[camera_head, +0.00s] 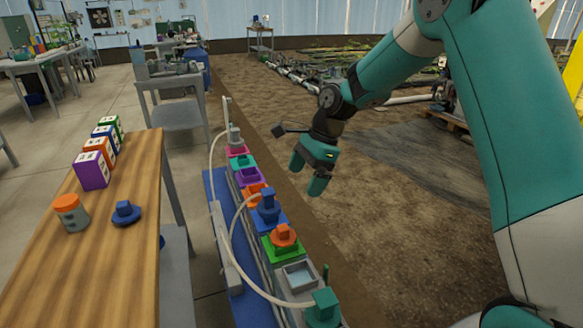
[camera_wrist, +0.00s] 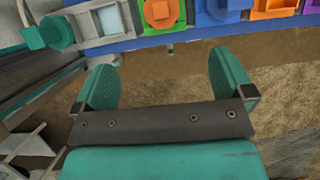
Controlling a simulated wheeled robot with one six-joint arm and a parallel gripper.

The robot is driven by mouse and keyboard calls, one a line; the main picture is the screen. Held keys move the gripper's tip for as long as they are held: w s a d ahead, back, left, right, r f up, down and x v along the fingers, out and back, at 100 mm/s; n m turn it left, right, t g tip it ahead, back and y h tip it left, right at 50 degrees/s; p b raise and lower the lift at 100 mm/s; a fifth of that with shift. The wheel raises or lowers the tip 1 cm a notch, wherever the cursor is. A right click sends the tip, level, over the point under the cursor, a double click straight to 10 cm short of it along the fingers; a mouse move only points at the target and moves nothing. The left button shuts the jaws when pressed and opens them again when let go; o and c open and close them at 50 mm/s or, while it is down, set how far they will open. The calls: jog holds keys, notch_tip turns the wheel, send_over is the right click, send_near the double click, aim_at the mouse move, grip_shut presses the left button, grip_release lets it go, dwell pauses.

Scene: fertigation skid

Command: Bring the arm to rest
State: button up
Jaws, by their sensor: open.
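My gripper (camera_head: 308,176) is teal and hangs in the air to the right of the fertigation skid (camera_head: 222,235). Its fingers are apart with nothing between them. In the wrist view the open gripper (camera_wrist: 166,88) has bare ground beyond its fingers, and the skid's coloured blocks lie along the top edge. My teal arm reaches in from the right in the head view, with its elbow raised. The gripper touches nothing that I can see.
The skid carries a row of coloured stations, including an orange knob on green (camera_head: 284,236) and a blue one (camera_head: 268,205), with white hoses. Soil to the right is open.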

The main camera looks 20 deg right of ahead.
jog(key=s+a+r+n+p, duration=0.5)
jog(key=s+a+r+n, duration=0.2)
jog(key=s+r+n, duration=0.55)
jog(key=s+a+r+n+p, duration=0.1)
jog(key=s+r+n+p, duration=0.1)
jog(key=s+r+n, duration=0.2)
jog(key=s+a+r+n+p, duration=0.2)
jog(key=s+n, duration=0.6)
jog(key=s, duration=0.5)
notch_tip(320, 180, up, 3)
jog(key=shift+s+a+f+p, duration=0.15)
jog(key=shift+s+a+p, duration=0.05)
jog(key=shift+p, duration=0.5)
jog(key=shift+n, duration=0.25)
